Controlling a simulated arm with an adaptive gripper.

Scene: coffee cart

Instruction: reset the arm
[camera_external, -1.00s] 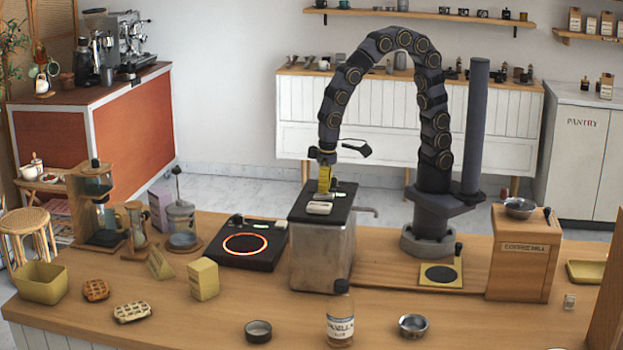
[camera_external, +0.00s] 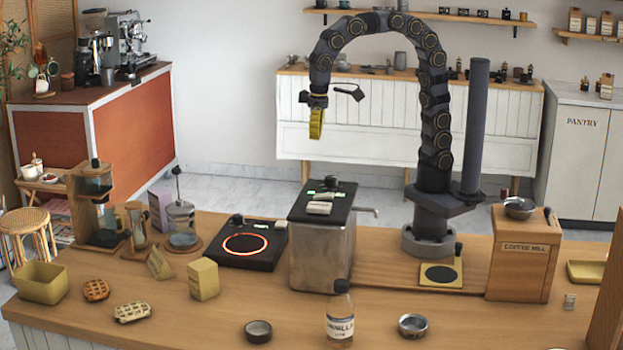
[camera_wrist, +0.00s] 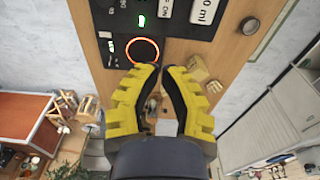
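My gripper (camera_external: 316,125) has yellow fingers and hangs pointing down from my arched arm, in the air above and a little behind the steel box (camera_external: 321,252). It touches nothing in the external view. The steel box has a black top with a knob (camera_external: 332,182), a lit green display and a white button.
A black hot plate (camera_external: 222,256) with a glowing red ring stands left of the box; the ring (camera_wrist: 142,50) shows in the wrist view. A coffee mill (camera_external: 523,268) stands right. A vanilla bottle (camera_external: 340,325) is in front. The air around my gripper is clear.

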